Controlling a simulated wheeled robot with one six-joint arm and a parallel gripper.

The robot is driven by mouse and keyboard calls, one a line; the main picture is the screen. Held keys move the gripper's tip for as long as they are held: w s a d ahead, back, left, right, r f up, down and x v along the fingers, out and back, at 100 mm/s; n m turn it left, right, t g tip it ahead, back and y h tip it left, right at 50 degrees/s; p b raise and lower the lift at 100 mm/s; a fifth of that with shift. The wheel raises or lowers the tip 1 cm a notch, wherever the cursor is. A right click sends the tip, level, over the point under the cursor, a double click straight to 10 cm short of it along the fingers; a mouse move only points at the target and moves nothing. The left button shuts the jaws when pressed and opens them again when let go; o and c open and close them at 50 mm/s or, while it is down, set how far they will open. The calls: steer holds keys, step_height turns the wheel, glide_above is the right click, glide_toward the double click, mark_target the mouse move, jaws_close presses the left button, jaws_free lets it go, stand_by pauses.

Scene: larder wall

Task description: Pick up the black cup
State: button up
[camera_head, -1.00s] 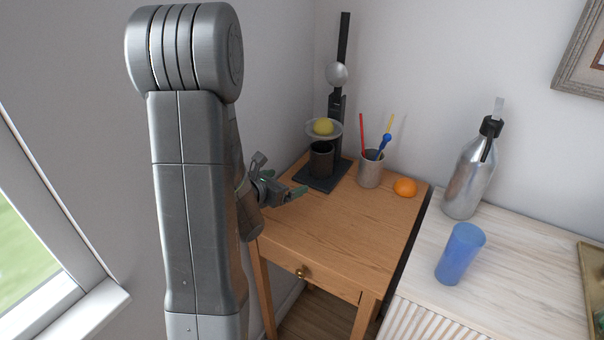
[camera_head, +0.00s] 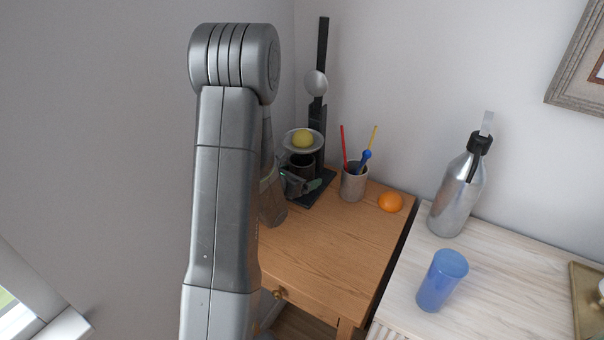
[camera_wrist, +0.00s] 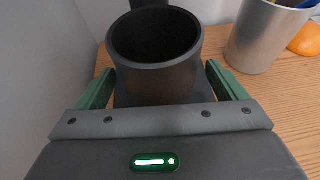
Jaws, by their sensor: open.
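The black cup (camera_wrist: 157,75) stands upright and open-topped in the wrist view, straight ahead of my gripper. My gripper (camera_wrist: 160,85) is open, with one green finger on each side of the cup's lower part; I cannot tell if either touches it.
A grey pen cup (camera_head: 353,186) and an orange (camera_head: 390,202) are to the right. The front of the wooden table (camera_head: 335,245) is clear. A blue tumbler (camera_head: 441,281) and metal bottle (camera_head: 458,193) stand on the pale cabinet.

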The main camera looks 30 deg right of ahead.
mark_target(294, 167)
steer(key=shift+c, duration=0.2)
steer(key=c, duration=1.2)
steer(key=shift+c, duration=0.2)
steer(key=shift+r, duration=0.2)
steer(key=shift+r+b, duration=0.4)
steer(key=shift+r, duration=1.15)
steer(key=s+a+b, duration=0.1)
steer(key=s+a, duration=0.1)
steer(key=a, duration=0.3)
steer(key=s+a+b, duration=0.1)
steer(key=s+a, duration=0.1)
steer(key=a, duration=0.4)
steer(key=s+a+b, duration=0.1)
steer(key=s+a, duration=0.2)
steer(key=a, duration=0.2)
steer(key=shift+a, duration=0.35)
steer(key=shift+d, duration=0.15)
